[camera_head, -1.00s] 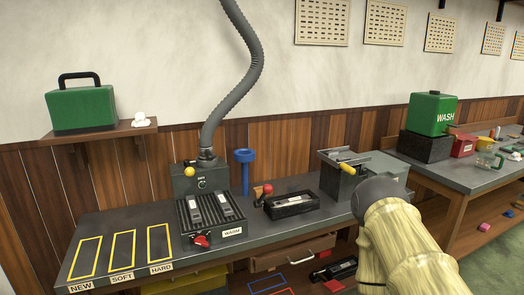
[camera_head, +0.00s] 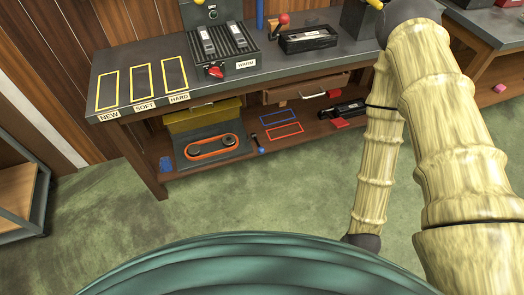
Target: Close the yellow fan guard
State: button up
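A yellow panel (camera_head: 203,116), which looks like the fan guard, is on the lower shelf under the left part of the bench. It stands raised behind a grey unit (camera_head: 222,151). An orange belt (camera_head: 208,153) loops around two dark pulleys on that unit, and they are uncovered. My arm comes in from the right, bends at the top edge and hangs down to a dark joint (camera_head: 363,241) in front of the bench. My gripper is not in view, and the arm is well to the right of the yellow panel and apart from it.
The bench top (camera_head: 150,62) overhangs the shelf. A brown drawer (camera_head: 306,90) and a blue-handled tool (camera_head: 259,143) are right of the unit. A bench leg (camera_head: 146,165) stands at left. The green floor in front is clear.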

aim_at(205, 118)
jog(key=z, duration=0.05)
jog(key=i, duration=1.05)
jog(key=u, duration=0.25)
